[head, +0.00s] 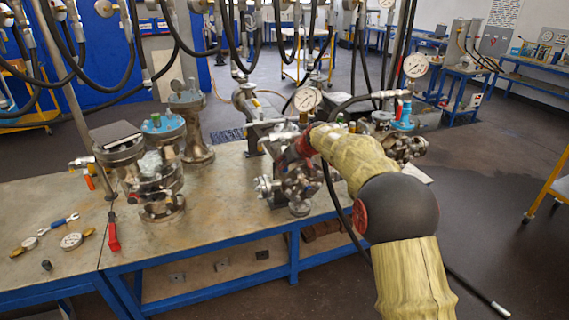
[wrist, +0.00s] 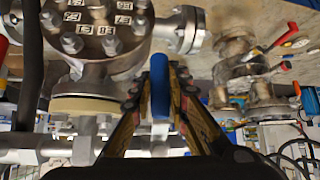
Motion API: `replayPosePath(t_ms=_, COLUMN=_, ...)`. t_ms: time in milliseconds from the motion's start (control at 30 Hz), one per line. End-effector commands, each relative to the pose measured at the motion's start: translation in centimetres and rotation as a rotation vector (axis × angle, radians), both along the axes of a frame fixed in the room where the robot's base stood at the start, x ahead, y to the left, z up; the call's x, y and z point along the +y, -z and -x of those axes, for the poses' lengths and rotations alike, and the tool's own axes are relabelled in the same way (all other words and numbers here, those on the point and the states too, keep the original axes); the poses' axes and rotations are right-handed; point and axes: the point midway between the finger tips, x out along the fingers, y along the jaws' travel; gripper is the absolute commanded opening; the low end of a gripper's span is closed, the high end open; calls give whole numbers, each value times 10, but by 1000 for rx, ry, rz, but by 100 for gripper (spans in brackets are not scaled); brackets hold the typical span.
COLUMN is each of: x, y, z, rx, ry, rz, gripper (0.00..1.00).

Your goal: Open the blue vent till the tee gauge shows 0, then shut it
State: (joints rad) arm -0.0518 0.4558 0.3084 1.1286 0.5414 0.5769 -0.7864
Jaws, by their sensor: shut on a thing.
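The blue vent handle (wrist: 160,88) stands between the two fingers of my gripper (wrist: 160,76) in the wrist view. My gripper is shut on it. The handle lies beside a large flanged vessel (wrist: 95,35) with numbered bolts. In the head view my arm hides the handle and the fingertips. One round white gauge (head: 307,99) stands just above the flanged fittings (head: 290,170) at my arm's end. Another gauge (head: 415,66) stands further right above a blue fitting (head: 404,118). I cannot tell which is the tee gauge, and both dials are too small to read.
Flanged vessels (head: 155,185) stand left on the metal bench (head: 225,205). Loose gauges (head: 71,241) and a wrench (head: 65,220) lie at its left end. Black hoses (head: 130,60) hang overhead. The bench is bare between the left vessels and the fittings.

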Motion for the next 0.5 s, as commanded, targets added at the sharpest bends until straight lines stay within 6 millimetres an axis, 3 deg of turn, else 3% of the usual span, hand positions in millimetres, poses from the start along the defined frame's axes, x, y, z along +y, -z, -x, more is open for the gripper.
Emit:
replayPosePath(t_ms=167, x=-1, y=3, z=0, rx=3, ry=-2, rz=4, gripper=0)
replayPosePath(t_ms=200, x=-1, y=3, z=0, rx=3, ry=-2, rz=4, gripper=17)
replayPosePath(t_ms=500, x=-1, y=1, z=0, rx=1, ry=-1, rz=2, gripper=34)
